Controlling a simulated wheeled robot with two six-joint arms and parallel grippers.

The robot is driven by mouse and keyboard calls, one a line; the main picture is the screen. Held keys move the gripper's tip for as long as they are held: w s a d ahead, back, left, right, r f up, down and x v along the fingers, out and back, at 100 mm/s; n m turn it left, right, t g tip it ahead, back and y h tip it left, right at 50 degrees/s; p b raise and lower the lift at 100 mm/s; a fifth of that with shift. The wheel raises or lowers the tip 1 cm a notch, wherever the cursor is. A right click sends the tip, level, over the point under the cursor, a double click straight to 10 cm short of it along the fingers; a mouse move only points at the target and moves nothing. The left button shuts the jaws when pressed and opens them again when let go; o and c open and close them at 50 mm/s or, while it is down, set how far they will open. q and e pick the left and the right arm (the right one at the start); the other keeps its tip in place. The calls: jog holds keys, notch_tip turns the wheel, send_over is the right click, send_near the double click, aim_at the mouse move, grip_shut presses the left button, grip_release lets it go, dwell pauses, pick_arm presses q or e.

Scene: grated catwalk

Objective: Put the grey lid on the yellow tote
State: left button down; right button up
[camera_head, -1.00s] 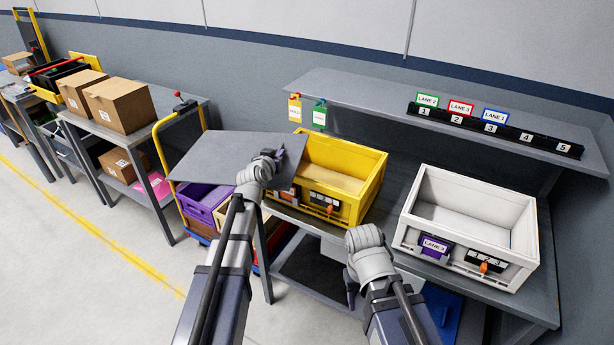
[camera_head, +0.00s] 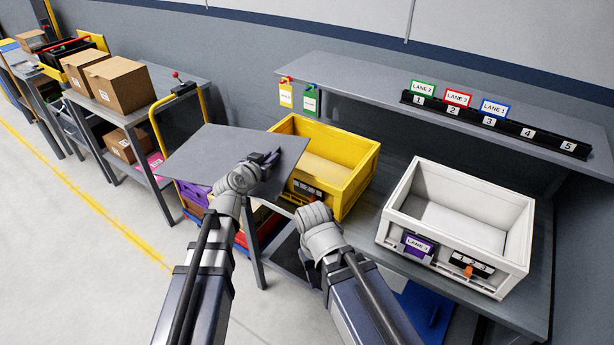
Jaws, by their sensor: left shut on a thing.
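The grey lid (camera_head: 220,152) is a flat panel, held at its right edge by my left gripper (camera_head: 271,160), which is shut on it. The lid is roughly level, in the air to the left of the yellow tote (camera_head: 362,172), and its right end overlaps the tote's left front side in the picture. The yellow tote stands open and empty on the grey bench. My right gripper (camera_head: 303,240) is in front of the bench, below the yellow tote in the picture; its fingers are mostly hidden behind its wrist.
An open white tote (camera_head: 398,215) stands to the right on the same bench (camera_head: 540,262). A shelf (camera_head: 360,82) with lane cards runs behind. Yellow and green tags (camera_head: 311,100) hang from its left end. A cart with a yellow handle (camera_head: 157,140) and purple bins is below the lid.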

pick_arm(q)
jog(key=s+d+m+g+h, duration=0.25)
jog(key=s+d, duration=0.45)
jog(key=d, duration=0.4)
jog(key=shift+m+t+h, duration=0.35)
jog(key=shift+t, duration=0.2)
jog(key=shift+a+f+b+x, duration=0.1)
jog(key=shift+f+b+x, duration=0.3)
jog(key=shift+b+x, duration=1)
jog(key=shift+a+f+b+x, duration=0.15)
jog(key=shift+f+b+x, duration=0.3)
jog(key=shift+x, duration=1.8)
jog(key=shift+a+f+b+x, duration=0.1)
jog(key=shift+f+b+x, duration=0.2)
jog(key=shift+b+x, duration=1.1)
jog(key=w+d+p, duration=0.1)
jog(key=w+d, duration=0.6)
jog(key=w, duration=0.3)
jog(key=shift+d, duration=0.3)
jog(key=shift+a+f+b, duration=0.1)
jog(key=shift+f+b, duration=0.45)
